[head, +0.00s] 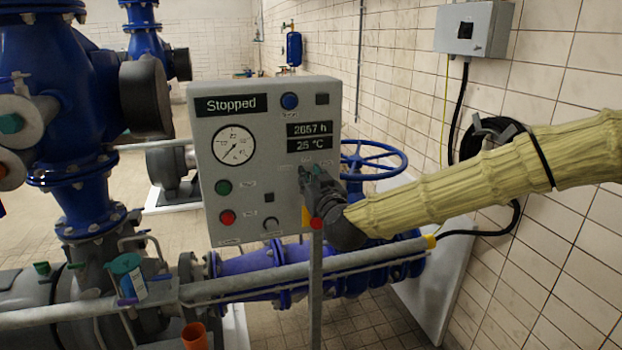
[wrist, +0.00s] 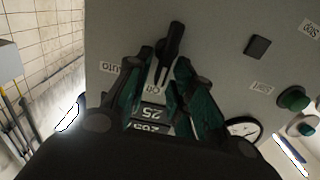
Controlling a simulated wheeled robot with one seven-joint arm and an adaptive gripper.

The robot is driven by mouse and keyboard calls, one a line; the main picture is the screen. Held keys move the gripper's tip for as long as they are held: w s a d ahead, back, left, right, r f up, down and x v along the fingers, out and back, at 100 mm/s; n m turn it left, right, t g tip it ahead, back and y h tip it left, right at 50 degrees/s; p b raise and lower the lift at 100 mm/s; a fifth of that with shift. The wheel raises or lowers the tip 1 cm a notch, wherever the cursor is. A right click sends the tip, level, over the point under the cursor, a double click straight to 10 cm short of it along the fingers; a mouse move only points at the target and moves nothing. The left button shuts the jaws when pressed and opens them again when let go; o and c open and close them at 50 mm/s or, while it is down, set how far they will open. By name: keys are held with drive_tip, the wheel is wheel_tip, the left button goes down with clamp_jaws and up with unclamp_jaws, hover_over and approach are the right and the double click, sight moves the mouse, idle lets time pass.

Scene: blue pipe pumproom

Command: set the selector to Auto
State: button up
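The selector is a black knob (wrist: 171,42) on the grey control panel (head: 270,95). In the wrist view, which shows the panel upside down, its white-marked end lies towards the "Off" label (wrist: 155,86). The "AUTO" label (wrist: 110,67) is left of the knob there; a label on the right (wrist: 262,88) is too small to read surely. My gripper (wrist: 159,66) is open, with its two dark green fingers either side of the knob's lower part and a gap visible. In the head view my gripper (head: 309,176) covers most of the selector.
The panel also has a "Stopped" display (head: 231,105), a gauge (head: 233,145), a green button (head: 223,187), a red button (head: 228,218) and a blue button (head: 289,101). A blue handwheel (head: 374,158) and pipes stand behind. A tiled wall (head: 560,80) is on the right.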

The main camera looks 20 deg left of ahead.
clamp_jaws()
drive_tip(key=shift+d+f+m+b, duration=0.1)
drive_tip(key=shift+m+b, duration=0.2)
drive_tip(key=shift+b, duration=0.1)
drive_tip(key=shift+w+d+f+m+b, duration=0.1)
drive_tip(key=shift+w+d+m+b, duration=0.1)
drive_tip(key=shift+m+b, duration=1.1)
drive_tip(key=shift+w+d+f+m+b, duration=0.15)
drive_tip(key=shift+d+m+b, duration=0.1)
drive_tip(key=shift+m+b, duration=1.05)
drive_tip(key=shift+w+d+m+b, duration=0.2)
drive_tip(key=shift+m+b, duration=0.75)
drive_tip(key=shift+m, duration=0.65)
drive_tip(key=shift+o, duration=2)
unclamp_jaws()
